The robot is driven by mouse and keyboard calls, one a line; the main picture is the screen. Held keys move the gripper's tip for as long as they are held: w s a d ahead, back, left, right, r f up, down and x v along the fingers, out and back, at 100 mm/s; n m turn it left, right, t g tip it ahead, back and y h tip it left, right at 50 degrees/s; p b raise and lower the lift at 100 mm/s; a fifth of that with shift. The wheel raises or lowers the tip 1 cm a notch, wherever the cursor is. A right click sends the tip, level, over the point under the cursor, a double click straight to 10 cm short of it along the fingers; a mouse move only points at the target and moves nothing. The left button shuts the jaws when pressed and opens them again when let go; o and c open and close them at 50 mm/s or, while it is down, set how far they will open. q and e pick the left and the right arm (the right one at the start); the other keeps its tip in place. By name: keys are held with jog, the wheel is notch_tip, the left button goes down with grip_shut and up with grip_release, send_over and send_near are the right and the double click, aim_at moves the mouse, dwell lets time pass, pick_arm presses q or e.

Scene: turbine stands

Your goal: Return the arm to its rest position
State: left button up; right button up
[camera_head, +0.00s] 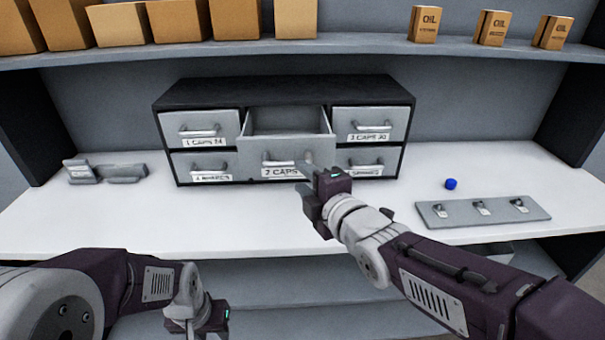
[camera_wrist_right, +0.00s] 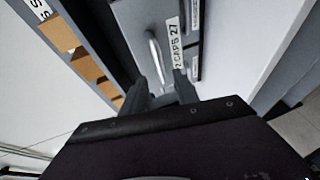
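My right gripper (camera_head: 306,178) is in front of the pulled-out top middle drawer (camera_head: 248,158), close to its handle (camera_head: 284,160).
A dark cabinet (camera_head: 280,90) holds several other drawers, all shut. A blue cap (camera_head: 451,184) lies right of it, behind a grey plate (camera_head: 484,211) with several small fittings. A grey stand (camera_head: 104,173) is at left. Boxes (camera_head: 424,25) line the shelf above.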

jog(key=d+f+m+g+h+p, duration=0.4)
jog(key=d+f+m+h, duration=0.15)
jog(key=d+f, duration=0.55)
jog(key=s+d+f+m+g, duration=0.3)
jog(key=s+f+m+g, duration=0.6)
jog(key=s+f+m, duration=0.4)
jog(key=s+m, duration=0.3)
jog(key=shift+s+d+g+p, duration=0.2)
jog(key=shift+g+p, duration=0.1)
jog(key=shift+p, duration=0.05)
jog(key=shift+m+h, duration=0.25)
